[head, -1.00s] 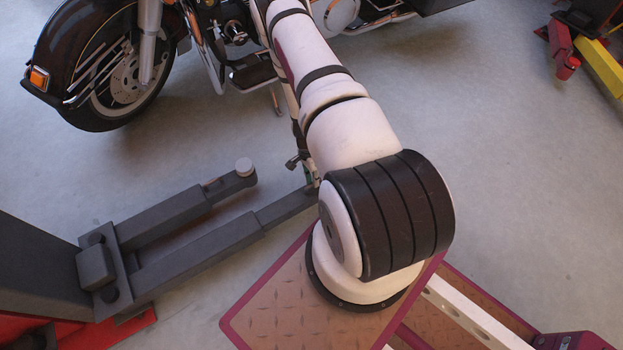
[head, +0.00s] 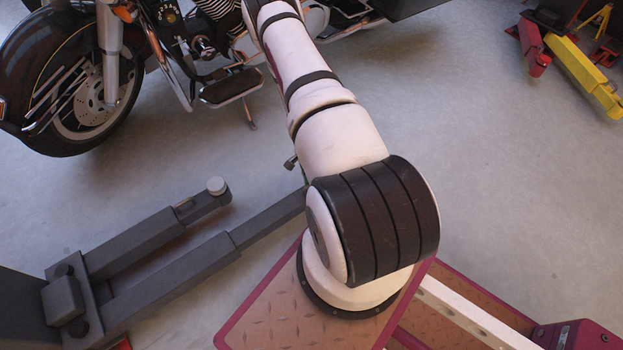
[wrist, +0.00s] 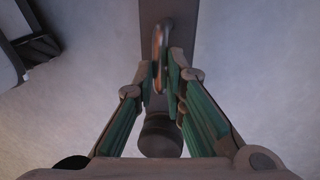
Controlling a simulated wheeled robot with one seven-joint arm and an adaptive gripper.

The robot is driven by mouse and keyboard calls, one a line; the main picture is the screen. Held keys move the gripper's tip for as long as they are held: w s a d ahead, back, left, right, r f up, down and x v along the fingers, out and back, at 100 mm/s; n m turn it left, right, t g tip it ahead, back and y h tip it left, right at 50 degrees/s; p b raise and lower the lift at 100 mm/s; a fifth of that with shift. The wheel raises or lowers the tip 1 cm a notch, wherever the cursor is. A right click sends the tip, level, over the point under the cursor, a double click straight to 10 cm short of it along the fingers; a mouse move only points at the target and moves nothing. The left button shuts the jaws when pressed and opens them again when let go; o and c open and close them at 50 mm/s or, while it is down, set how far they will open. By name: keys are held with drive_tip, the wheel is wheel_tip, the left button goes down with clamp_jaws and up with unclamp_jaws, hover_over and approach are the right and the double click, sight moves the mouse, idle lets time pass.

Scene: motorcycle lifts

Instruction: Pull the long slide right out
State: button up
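The long slide (head: 268,214) is a dark grey bar coming out of the nearer sleeve (head: 185,268) of the lift. Its far end passes behind my arm in the head view. In the wrist view the slide (wrist: 184,12) runs down the middle, with a metal ring (wrist: 159,35) standing on it and a dark round pad (wrist: 160,135) nearer to me. My gripper (wrist: 163,82) has its fingers close on both sides of the ring, apparently clamped on it. The fingers are hidden behind my arm in the head view.
A shorter arm with a pale round pad (head: 216,185) lies parallel, farther back. A black motorcycle (head: 150,70) stands behind.

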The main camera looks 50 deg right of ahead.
drive_tip(key=o, duration=0.4)
drive_tip(key=shift+s+d, duration=0.1)
drive_tip(key=shift+d, duration=0.4)
drive_tip(key=shift+a, duration=0.15)
wheel_tip(320, 180, up, 12)
drive_tip(key=w, duration=0.2)
drive_tip(key=shift+d, duration=0.3)
drive_tip(key=shift+w, duration=0.2)
